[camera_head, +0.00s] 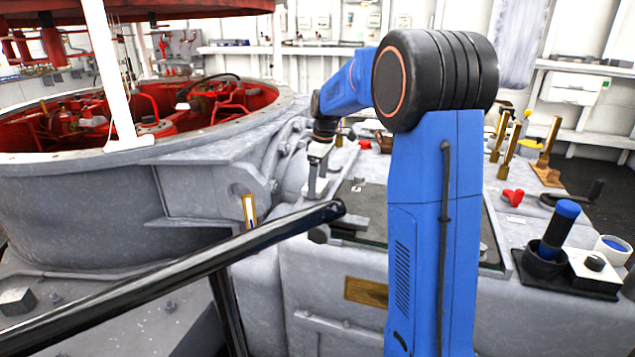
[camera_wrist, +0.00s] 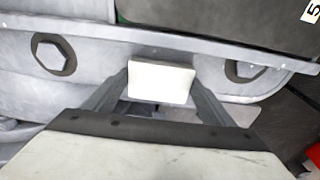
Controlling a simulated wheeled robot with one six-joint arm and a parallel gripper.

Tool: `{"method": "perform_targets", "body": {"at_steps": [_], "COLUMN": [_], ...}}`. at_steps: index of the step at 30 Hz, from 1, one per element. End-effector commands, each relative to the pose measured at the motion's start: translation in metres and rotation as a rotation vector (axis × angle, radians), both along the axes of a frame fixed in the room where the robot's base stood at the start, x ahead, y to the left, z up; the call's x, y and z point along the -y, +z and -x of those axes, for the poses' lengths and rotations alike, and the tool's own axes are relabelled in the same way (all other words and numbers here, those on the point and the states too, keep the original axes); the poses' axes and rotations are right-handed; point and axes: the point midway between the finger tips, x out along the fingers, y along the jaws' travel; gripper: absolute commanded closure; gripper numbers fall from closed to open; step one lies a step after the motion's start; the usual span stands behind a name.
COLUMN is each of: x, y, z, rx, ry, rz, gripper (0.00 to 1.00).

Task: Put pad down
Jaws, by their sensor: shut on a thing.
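A small white block, which looks like the pad (camera_wrist: 162,82), sits between the two grey fingers of my gripper (camera_wrist: 160,92) in the wrist view. My gripper is shut on it. In the head view my gripper (camera_head: 317,186) points down beside the left edge of a dark mat (camera_head: 372,200) on the grey deck top. Below the pad, the wrist view shows a grey metal edge with hex bolts (camera_wrist: 52,54). I cannot tell whether the pad touches anything.
A large round grey housing (camera_head: 80,200) with red machinery stands on the left. A black handrail (camera_head: 200,257) crosses in front. On the right are a red heart-shaped piece (camera_head: 513,197), brass posts (camera_head: 509,156), a blue-topped cylinder (camera_head: 560,228) and a white bowl (camera_head: 612,248).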

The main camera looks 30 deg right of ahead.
Motion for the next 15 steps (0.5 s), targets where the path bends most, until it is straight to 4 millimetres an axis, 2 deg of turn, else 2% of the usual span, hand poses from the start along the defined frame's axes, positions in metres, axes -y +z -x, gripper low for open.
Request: {"method": "perform_targets", "body": {"at_steps": [4,5,7,15], "x": [0.0,0.0,0.0,0.0], "y": [-0.0031,-0.0033,-0.003,-0.0029], "z": [0.0,0.0,0.0,0.0], "rx": [-0.001,-0.001,0.0,0.0], "ry": [0.0,0.0,0.0,0.0], "rz": [-0.001,-0.001,0.0,0.0], "gripper": [0.48,0.2,0.04,0.04]}}
